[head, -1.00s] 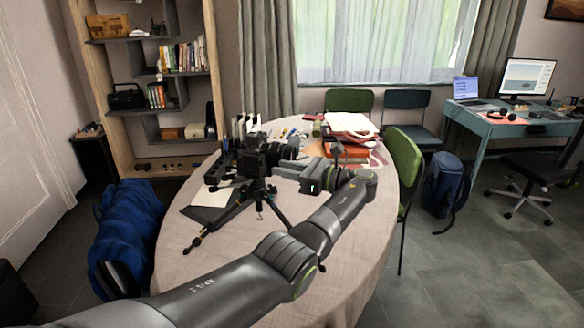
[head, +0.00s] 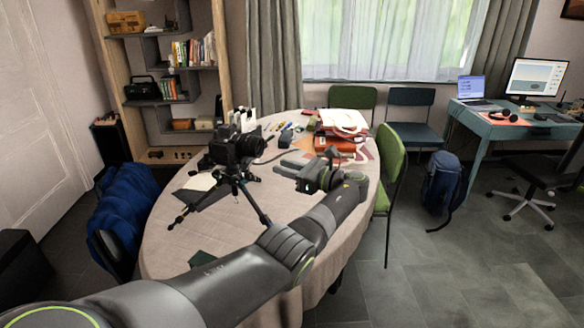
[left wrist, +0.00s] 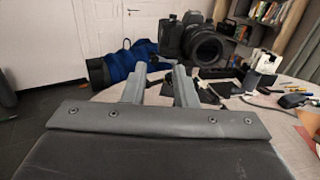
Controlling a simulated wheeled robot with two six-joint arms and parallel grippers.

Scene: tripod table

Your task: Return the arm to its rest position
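My left arm reaches in from the lower left over the round table (head: 178,243). My left gripper (head: 284,170) is to the right of the black camera (head: 236,148), apart from it, with nothing between its fingers. In the left wrist view the two grey fingers (left wrist: 160,88) stand apart with a gap between them. The camera sits on a small black tripod (head: 236,186) whose legs are spread on the table. My right gripper is out of view.
Red books and papers (head: 338,133) lie at the back right of the table. A green chair (head: 393,165) stands at its right edge. A blue bag (head: 124,205) is on the left. A bookshelf (head: 168,90) stands behind. Open floor lies to the right.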

